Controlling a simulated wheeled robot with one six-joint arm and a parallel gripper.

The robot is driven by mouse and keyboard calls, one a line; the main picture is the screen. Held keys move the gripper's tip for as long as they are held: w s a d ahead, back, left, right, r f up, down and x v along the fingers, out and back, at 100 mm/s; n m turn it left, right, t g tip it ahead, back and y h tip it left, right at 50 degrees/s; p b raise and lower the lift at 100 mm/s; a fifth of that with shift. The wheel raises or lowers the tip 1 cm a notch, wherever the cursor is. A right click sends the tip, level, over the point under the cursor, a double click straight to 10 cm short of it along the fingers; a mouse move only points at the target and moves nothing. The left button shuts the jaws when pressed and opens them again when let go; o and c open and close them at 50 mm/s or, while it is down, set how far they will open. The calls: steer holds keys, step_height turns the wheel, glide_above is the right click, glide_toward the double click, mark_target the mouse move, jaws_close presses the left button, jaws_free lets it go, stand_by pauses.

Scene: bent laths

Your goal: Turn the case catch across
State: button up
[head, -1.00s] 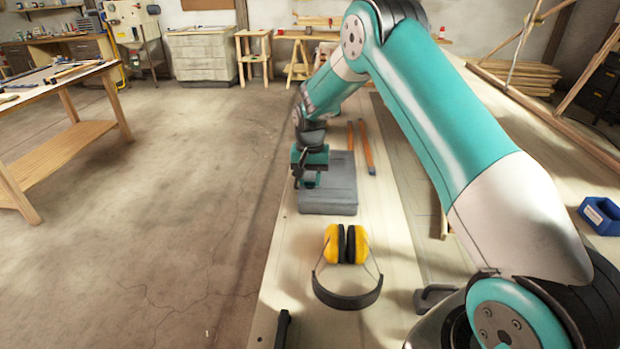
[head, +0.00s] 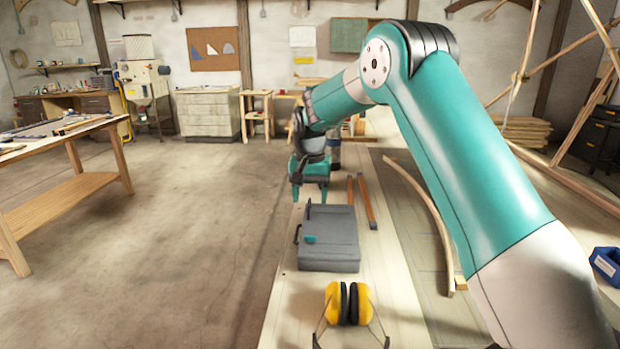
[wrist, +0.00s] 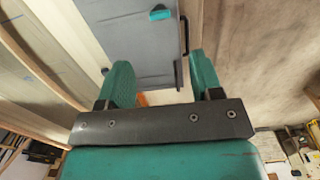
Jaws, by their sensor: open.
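A flat grey case (head: 338,245) lies shut on the bench; it also shows in the wrist view (wrist: 128,35). A dark handle (wrist: 184,36) stands off the case's side. My gripper (head: 309,199) is open and empty, fingers pointing down, above the far end of the case and apart from the catch. In the wrist view, the gap between the fingers (wrist: 163,74) is empty.
Yellow ear defenders (head: 348,304) lie in front of the case. Orange-brown strips (head: 363,202) lie beyond it to the right. A bent lath (head: 430,210) and a blue bin (head: 606,264) are farther right. Open floor (head: 190,250) lies left of the bench.

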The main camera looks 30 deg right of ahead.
step_height(320, 180, up, 6)
stand_by(0.4)
steer(key=s+a+r+n+y, duration=0.1)
steer(key=s+a+r+n, duration=0.15)
steer(key=s+a, duration=0.4)
steer(key=s+a+r+n, duration=0.1)
steer(key=s+a+n, duration=0.35)
steer(key=s, duration=0.25)
steer(key=s+a+f+n+y, duration=0.1)
steer(key=s+a+n, duration=0.2)
steer(key=s, duration=0.8)
steer(key=s+a+f+n+y, duration=0.1)
steer(key=s+a, duration=0.5)
steer(key=s, duration=0.6)
steer(key=n+y, duration=0.1)
steer(key=n, duration=0.1)
steer(key=shift+n, duration=0.4)
